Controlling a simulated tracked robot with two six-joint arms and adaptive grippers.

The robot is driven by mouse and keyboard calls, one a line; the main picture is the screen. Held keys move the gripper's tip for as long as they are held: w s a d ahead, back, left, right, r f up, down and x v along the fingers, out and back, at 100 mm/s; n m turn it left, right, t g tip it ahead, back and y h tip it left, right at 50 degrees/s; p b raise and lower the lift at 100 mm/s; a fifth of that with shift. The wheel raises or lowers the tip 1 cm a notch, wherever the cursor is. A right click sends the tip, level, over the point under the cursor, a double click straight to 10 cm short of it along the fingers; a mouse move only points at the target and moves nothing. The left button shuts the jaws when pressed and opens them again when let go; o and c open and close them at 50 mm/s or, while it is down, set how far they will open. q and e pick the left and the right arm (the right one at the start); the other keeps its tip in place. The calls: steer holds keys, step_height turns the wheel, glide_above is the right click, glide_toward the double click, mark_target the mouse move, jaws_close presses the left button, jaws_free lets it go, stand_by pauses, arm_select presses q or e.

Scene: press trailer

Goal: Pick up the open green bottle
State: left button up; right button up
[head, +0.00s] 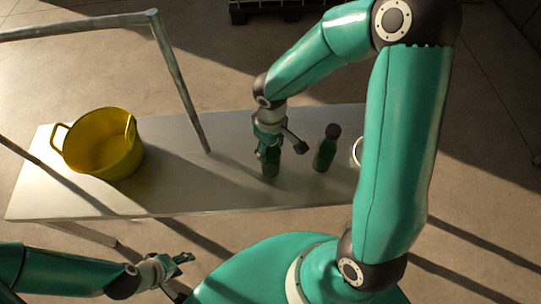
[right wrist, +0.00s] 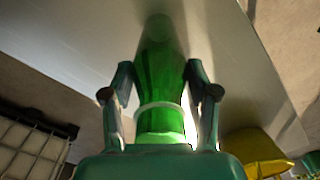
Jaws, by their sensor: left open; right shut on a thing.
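A green bottle (head: 270,166) stands on the pale table (head: 230,195), with my right gripper (head: 268,146) over its upper part. In the right wrist view, the bottle (right wrist: 160,85) lies between the two fingers of my right gripper (right wrist: 160,92), which is shut on it. A pale ring shows around the bottle there; I cannot tell whether its mouth is open. A second green bottle (head: 325,150) with a dark top stands upright to the right, apart from the gripper. My left gripper (head: 184,259) is open and empty, low in front of the table.
A yellow two-handled tub (head: 103,150) stands on the table's left part; it also shows in the right wrist view (right wrist: 255,150). A metal rail frame (head: 178,85) rises at the left. A white rounded thing (head: 356,151) is partly hidden behind my right arm.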

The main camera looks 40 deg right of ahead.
jaws_close()
steer(key=shift+r, duration=0.15)
